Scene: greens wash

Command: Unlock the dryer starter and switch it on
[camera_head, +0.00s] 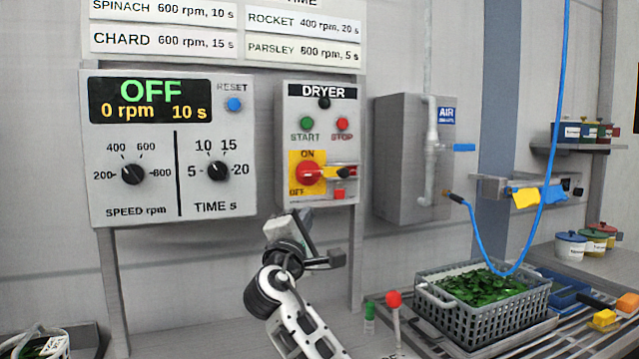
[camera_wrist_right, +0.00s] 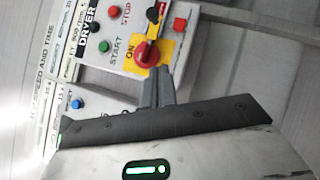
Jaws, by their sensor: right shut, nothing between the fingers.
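The dryer starter (camera_head: 318,93) is a grey wall box with a green START button (camera_head: 307,123) and a red STOP button (camera_head: 343,124). Below them a red rotary switch (camera_head: 308,174) sits on a yellow plate marked ON above and OFF at lower left. A dark knob-like piece (camera_head: 345,173) is at the plate's right, with a small red block (camera_head: 338,195) below. The red switch also shows in the right wrist view (camera_wrist_right: 147,55). My right gripper (camera_head: 301,216) is shut and empty, below the box, its fingers (camera_wrist_right: 158,82) pointing towards the switch. Contact cannot be told. My left gripper is out of view.
A control panel (camera_head: 165,205) left of the starter reads OFF, 0 rpm, 10 s. A grey AIR box (camera_head: 400,150) is at the right, with a blue hose (camera_head: 475,230). A crate of greens (camera_head: 470,325) and a red-knobbed lever (camera_head: 393,299) stand lower right.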

